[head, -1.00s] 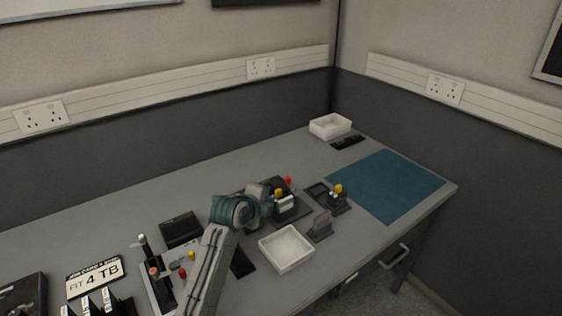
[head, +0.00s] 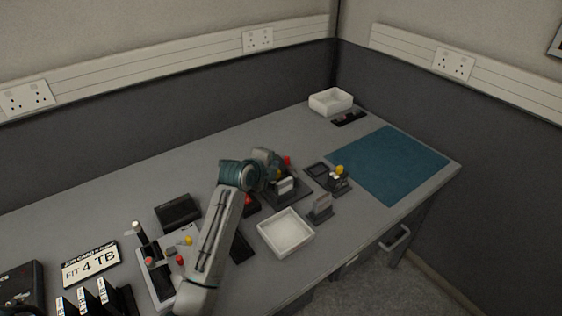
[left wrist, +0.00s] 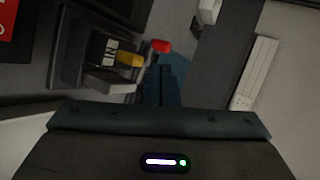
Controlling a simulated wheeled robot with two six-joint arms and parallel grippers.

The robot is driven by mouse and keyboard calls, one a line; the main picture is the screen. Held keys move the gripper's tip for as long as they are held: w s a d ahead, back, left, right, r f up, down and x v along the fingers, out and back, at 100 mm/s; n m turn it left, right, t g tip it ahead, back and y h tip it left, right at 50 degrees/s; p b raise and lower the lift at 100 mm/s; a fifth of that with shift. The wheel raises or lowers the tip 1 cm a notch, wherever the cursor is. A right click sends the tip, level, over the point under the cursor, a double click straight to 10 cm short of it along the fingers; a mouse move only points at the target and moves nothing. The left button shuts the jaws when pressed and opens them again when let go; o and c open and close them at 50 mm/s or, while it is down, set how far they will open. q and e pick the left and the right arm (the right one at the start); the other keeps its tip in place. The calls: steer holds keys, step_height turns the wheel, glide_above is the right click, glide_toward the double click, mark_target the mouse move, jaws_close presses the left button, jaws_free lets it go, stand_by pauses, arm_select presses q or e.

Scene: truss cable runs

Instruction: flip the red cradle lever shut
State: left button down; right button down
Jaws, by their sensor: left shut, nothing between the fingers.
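The red cradle lever (head: 287,160) shows as a red knob on the dark cradle unit (head: 290,194) near the middle of the desk. A yellow knob (head: 279,174) sits beside it. In the left wrist view the red knob (left wrist: 161,46) stands just beyond the fingers, right of the yellow knob (left wrist: 130,59). My left gripper (head: 278,167) is shut and empty, close beside the red knob. I cannot tell whether they touch. Its fingers (left wrist: 162,82) also show in the wrist view. The lever's base is partly hidden. My right gripper is out of view.
A white tray (head: 286,233) stands in front of the cradle unit. A grey block on a base (head: 320,208) and a yellow-knobbed fixture (head: 338,177) stand to its right. Another fixture (head: 160,270) with knobs is at left. The blue mat (head: 390,164) is clear.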

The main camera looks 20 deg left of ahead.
mark_target(286, 161)
arm_select(q)
steer(key=p+x, duration=0.1)
steer(key=x, duration=0.5)
steer(key=shift+w+f, duration=0.1)
steer(key=shift+w, duration=0.1)
steer(key=shift+d, duration=0.1)
steer(key=shift+f, duration=0.1)
